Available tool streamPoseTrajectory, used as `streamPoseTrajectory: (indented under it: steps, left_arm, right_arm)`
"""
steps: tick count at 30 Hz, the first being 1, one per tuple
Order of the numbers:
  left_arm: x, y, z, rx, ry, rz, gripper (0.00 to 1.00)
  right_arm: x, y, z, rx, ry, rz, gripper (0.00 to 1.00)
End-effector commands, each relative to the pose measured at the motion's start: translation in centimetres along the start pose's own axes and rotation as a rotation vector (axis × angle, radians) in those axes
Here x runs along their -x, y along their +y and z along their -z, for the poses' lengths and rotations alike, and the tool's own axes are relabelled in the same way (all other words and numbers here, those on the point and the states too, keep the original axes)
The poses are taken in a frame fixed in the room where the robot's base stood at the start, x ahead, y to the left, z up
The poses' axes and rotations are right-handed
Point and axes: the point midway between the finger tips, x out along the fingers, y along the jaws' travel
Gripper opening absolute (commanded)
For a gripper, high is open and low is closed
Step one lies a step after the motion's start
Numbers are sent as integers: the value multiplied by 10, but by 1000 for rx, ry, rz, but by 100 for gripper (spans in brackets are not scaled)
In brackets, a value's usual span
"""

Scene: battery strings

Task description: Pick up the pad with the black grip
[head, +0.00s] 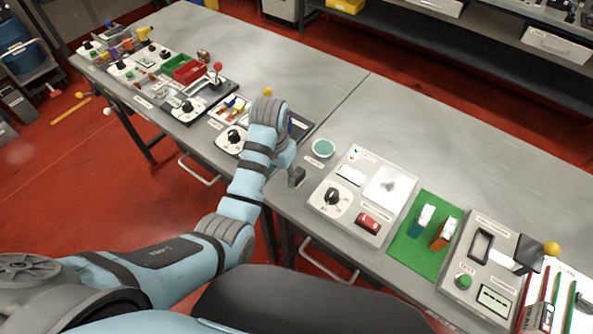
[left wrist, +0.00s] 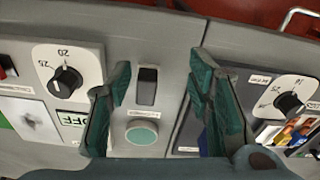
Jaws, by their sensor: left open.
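The pad with the black grip (left wrist: 147,85) stands near the front edge of the table, and its dark grip points up toward the left wrist camera. In the head view the pad's dark grip (head: 297,176) shows just right of my left wrist. My left gripper (left wrist: 160,78) is open above it. Its two green fingers lie on either side of the grip in the left wrist view, with a gap on each side. The arm hides most of the gripper in the head view. My right gripper is not in view.
A round teal disc (head: 322,149) lies just behind the pad. A dial panel (head: 352,207) stands close on the right, then a green mat (head: 405,246) with blocks. Another dial panel (head: 229,141) is on the left. The back of the table is clear.

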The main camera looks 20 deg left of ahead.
Motion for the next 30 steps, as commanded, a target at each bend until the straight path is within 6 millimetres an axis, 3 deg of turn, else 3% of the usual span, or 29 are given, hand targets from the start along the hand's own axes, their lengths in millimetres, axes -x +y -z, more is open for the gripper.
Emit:
streamPoseTrajectory:
  steps: [3, 6, 9, 12, 18, 30]
  left_arm:
    - [35, 14, 36, -68, -32, -11, 47]
    - [62, 23, 54, -118, -59, -12, 47]
    - [69, 27, 61, -145, -75, -10, 47]
    - [45, 28, 60, -149, -82, -10, 47]
    - [-1, 27, 56, -149, -80, -10, 47]
    - [-65, 20, 53, -148, -77, -10, 47]
  right_arm:
    - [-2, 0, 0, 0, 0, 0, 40]
    - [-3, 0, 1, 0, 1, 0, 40]
    - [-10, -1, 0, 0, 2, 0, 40]
    - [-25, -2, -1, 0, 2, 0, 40]
    - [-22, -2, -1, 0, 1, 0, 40]
    - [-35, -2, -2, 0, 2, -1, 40]
